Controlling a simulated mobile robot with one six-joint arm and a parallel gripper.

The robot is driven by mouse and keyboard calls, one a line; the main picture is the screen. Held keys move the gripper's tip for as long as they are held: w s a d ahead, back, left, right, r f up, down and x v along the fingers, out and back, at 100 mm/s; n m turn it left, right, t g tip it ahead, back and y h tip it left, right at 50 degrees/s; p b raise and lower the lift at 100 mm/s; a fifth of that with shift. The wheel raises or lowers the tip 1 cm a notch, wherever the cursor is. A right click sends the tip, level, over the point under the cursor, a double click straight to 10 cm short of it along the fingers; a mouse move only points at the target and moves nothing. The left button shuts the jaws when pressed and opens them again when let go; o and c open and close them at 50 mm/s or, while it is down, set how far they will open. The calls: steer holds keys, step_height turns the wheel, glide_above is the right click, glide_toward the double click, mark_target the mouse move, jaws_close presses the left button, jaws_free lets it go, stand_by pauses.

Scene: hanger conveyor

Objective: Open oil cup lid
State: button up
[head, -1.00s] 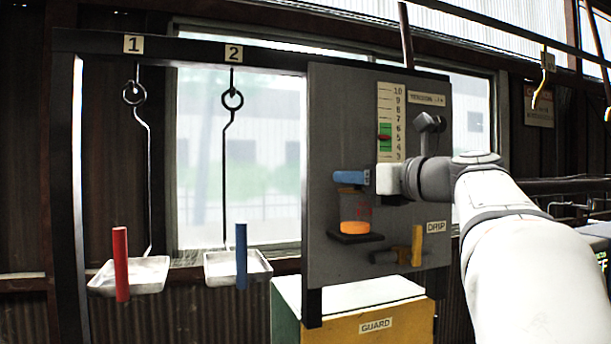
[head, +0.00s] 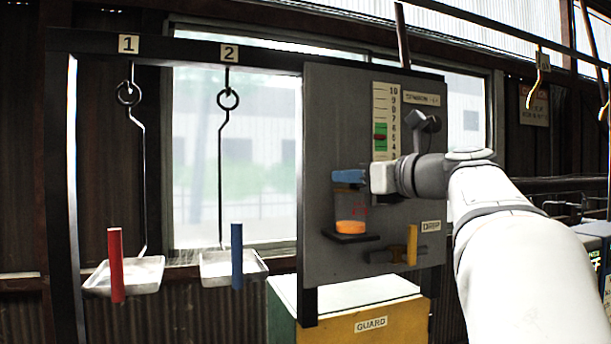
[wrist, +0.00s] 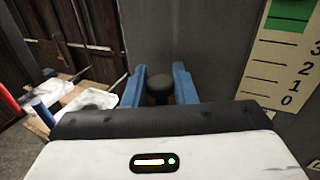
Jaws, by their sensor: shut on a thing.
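The oil cup (head: 351,212) is a clear cup with orange oil at its bottom, standing on a small black shelf on the grey panel (head: 322,110). My gripper (head: 349,177) is at the cup's top, reaching in from the right with its blue fingers. In the wrist view, the fingers are on both sides of a dark round knob (wrist: 159,91), which looks like the lid's knob, and are shut on it. The fingers hide most of the lid in the head view. I cannot tell whether the lid is raised.
A level scale (head: 381,110) is on the panel above my gripper. A yellow drip handle (head: 412,245) is below right. Two hanging trays with red (head: 116,265) and blue (head: 237,256) handles are at left. A yellow guard box (head: 373,325) stands below.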

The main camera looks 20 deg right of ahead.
steer(key=shift+a+r+n+g+p, duration=0.35)
steer(key=shift+r+n+p, duration=0.15)
steer(key=shift+n, duration=0.4)
steer(key=shift+a+r+n+g+h+p, duration=0.2)
steer(key=shift+a+n+h+p, duration=0.1)
steer(key=shift+n, duration=0.25)
steer(key=shift+a+r+n+g+h+p, duration=0.15)
steer(key=shift+n+h+p, duration=0.15)
steer(key=shift+n, duration=0.25)
steer(key=a+n+h, duration=0.1)
steer(key=n, duration=0.1)
steer(key=a+n+g+h, duration=0.1)
steer(key=n, duration=0.1)
steer(key=shift+s+p, duration=0.1)
steer(key=shift+p, duration=0.3)
steer(key=a+n+h, duration=0.1)
steer(key=n+h, duration=0.1)
steer(key=n, duration=0.1)
steer(key=shift+a+f, duration=0.25)
steer(key=shift+a, duration=0.1)
steer(key=shift+a+f+n+h+b, duration=0.3)
steer(key=shift+n+h+b, duration=0.25)
steer(key=shift+n, duration=0.25)
steer(key=shift+a+f+n+h+b, duration=0.2)
steer(key=shift+a+n+h+b, duration=0.2)
steer(key=shift+n+h, duration=0.35)
steer(key=o, duration=0.9)
steer(key=shift+s, duration=0.15)
